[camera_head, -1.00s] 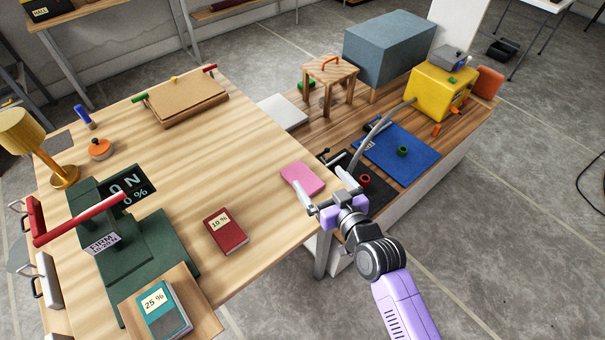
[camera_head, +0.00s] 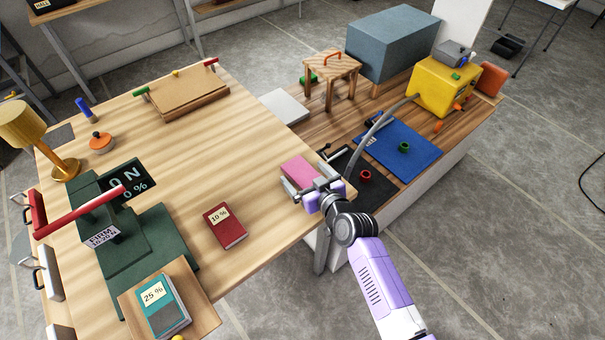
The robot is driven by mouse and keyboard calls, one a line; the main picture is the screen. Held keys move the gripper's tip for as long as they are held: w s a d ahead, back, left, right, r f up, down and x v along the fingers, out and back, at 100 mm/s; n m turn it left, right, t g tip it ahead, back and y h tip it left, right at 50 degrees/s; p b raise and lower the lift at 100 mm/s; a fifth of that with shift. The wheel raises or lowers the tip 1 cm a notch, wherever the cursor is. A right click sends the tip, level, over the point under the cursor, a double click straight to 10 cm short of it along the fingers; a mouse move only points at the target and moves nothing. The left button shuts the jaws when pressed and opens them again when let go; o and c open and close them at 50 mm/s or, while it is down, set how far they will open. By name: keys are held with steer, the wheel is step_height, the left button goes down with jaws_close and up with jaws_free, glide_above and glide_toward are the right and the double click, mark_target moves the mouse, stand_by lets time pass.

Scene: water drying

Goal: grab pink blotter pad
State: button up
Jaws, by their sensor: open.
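The pink blotter pad (camera_head: 299,170) lies flat near the right edge of the light wooden table (camera_head: 215,133). My gripper (camera_head: 305,186) is open at the pad's near side, with one finger by its left corner and the other by its right side. The fingers hide the pad's near edge. I cannot tell whether they touch the pad or hover just above it.
A red book marked 10 % (camera_head: 225,226) lies to the left of my gripper. A green press with a red lever (camera_head: 80,217) stands further left. Behind the pad, a lower bench holds a black mat (camera_head: 372,192), a blue mat (camera_head: 405,150) and a yellow box (camera_head: 440,88).

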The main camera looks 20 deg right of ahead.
steer(key=c, duration=1.6)
